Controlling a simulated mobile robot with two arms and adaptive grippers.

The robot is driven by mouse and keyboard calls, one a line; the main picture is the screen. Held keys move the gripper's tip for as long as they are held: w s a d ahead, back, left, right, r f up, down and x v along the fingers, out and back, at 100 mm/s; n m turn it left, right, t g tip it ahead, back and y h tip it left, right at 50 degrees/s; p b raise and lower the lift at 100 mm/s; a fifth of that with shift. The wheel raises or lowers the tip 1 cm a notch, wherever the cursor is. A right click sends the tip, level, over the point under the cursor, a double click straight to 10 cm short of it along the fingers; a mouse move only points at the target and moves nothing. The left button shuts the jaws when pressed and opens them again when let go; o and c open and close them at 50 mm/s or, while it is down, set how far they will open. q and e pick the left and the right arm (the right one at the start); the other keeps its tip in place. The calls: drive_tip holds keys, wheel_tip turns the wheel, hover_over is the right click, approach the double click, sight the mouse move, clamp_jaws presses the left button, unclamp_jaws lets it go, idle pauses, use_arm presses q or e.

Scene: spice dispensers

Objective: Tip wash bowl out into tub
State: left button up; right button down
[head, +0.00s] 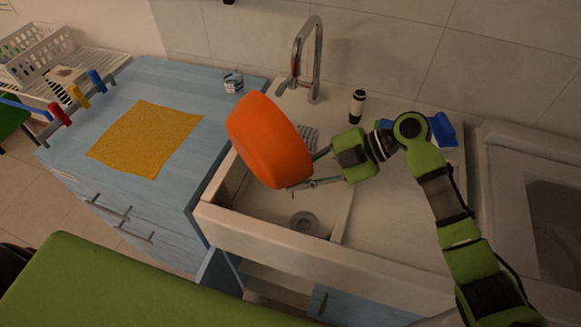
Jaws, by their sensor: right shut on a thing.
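The orange wash bowl (264,141) is tilted steeply above the sink, its underside and side toward the camera. My right gripper (307,172) is shut on the bowl at its right edge, and the green arm comes in from the right. The bowl's inside is hidden, so I cannot tell what it holds. The sink basin (262,204) with a round drain (304,222) lies below the bowl. A separate tub (554,225) with a pale rim stands at the far right, partly cut off. My left gripper is not in view.
A chrome faucet (316,55) rises behind the bowl. A dark bottle with a white band (357,105) and a blue item (442,130) are at the back of the sink unit.

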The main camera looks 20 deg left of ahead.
sight(286, 186)
drive_tip(key=s+p, duration=0.1)
drive_tip(key=p, duration=0.1)
drive_tip(key=a+t+h+p, duration=0.1)
drive_tip(key=p, duration=0.1)
drive_tip(key=shift+s+a+r+n+p, duration=0.15)
drive_tip(key=shift+s+r+n+p, duration=0.15)
drive_tip(key=shift+s+r+p, duration=0.1)
drive_tip(key=shift+s+a+f+t+h+b, duration=0.15)
drive_tip(key=shift+f+t+h+b, duration=0.3)
drive_tip(key=shift+f+b, duration=0.4)
drive_tip(key=shift+s+f, duration=0.1)
drive_tip(key=shift+s, duration=0.05)
drive_tip(key=s+a+n+t+h+p, duration=0.1)
drive_tip(key=t+h+p, duration=0.1)
drive_tip(key=p, duration=0.1)
drive_tip(key=s+a+n+t+h+p, duration=0.1)
drive_tip(key=s+t+p, duration=0.1)
drive_tip(key=t+p, duration=0.1)
drive_tip(key=s+a+n+t+h+p, duration=0.1)
drive_tip(key=s+a+t+h+p, duration=0.1)
drive_tip(key=t+p, duration=0.1)
drive_tip(key=shift+s+f+h+p, duration=0.2)
drive_tip(key=shift+f+h+p, duration=0.1)
drive_tip(key=shift+h+p, duration=0.1)
drive_tip(key=shift+s+a+n+t+h+p, duration=0.4)
drive_tip(key=shift+s+t, duration=0.1)
drive_tip(key=shift+t, duration=0.25)
drive_tip(key=shift+r+p, duration=1.45)
drive_tip(key=shift+r, duration=1)
